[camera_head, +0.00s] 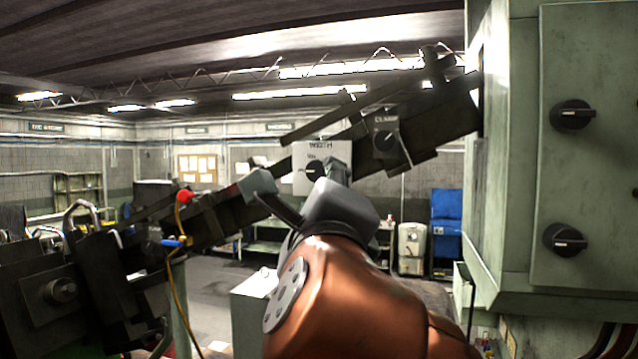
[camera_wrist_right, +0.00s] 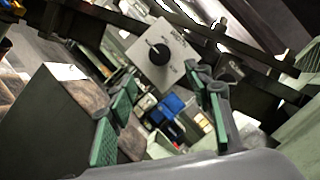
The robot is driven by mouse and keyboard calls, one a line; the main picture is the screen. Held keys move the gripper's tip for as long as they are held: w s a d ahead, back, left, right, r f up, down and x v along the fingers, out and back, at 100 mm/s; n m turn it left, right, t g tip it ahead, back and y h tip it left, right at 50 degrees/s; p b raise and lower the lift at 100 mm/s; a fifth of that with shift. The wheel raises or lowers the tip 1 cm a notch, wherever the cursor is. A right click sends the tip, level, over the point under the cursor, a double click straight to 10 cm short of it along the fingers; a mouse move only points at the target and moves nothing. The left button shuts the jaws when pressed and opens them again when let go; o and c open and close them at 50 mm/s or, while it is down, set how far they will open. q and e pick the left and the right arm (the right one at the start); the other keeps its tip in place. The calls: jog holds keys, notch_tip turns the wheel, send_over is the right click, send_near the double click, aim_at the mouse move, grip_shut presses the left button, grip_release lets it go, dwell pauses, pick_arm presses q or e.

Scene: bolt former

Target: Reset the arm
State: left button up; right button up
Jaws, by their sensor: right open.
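My right arm comes up from the bottom of the head view, and its gripper (camera_head: 298,184) is in front of the machine's dark slanted rail. The right wrist view shows this gripper (camera_wrist_right: 165,112) open, its two green-padded fingers apart with nothing between them. A white panel with a black width knob (camera_head: 314,171) appears between the fingertips in the head view. In the right wrist view the knob (camera_wrist_right: 158,54) is beyond the fingers and apart from them. My left gripper is in neither view.
The dark slanted rail (camera_head: 222,221) crosses the head view and carries a clamp knob (camera_head: 385,140). A green-grey cabinet (camera_head: 515,130) with two black switches stands close on the right. A red-tipped lever (camera_head: 184,197) and yellow cable are at left. Open floor lies behind.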

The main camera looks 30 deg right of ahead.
jog(key=shift+s+a+f, duration=0.15)
jog(key=shift+s+a, duration=0.2)
jog(key=shift+s, duration=0.25)
